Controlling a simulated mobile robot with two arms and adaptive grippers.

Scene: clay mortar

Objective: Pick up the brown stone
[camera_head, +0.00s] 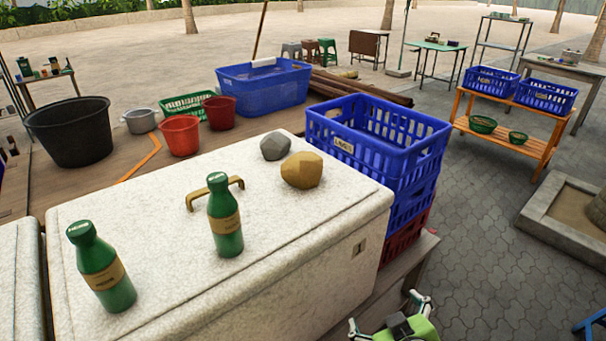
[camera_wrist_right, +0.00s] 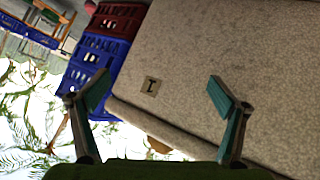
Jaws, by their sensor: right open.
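The brown stone (camera_head: 302,170) is a faceted, yellowish-brown lump on the white speckled lid of a large cooler box (camera_head: 130,205), near the lid's right end. A grey stone (camera_head: 275,146) sits just behind it to the left. My right gripper (camera_head: 388,312) is at the bottom of the head view, in front of and below the lid's right end, apart from the stone. In the right wrist view my right gripper (camera_wrist_right: 157,95) has its two fingers spread with nothing between them, facing the cooler's side (camera_wrist_right: 225,55). My left gripper is out of view.
Two green bottles (camera_head: 225,215) stand on the lid, left of the stones, near a brass handle (camera_head: 215,192). Stacked blue crates (camera_head: 375,135) rise close beside the lid's right end. Buckets (camera_head: 70,130) stand behind.

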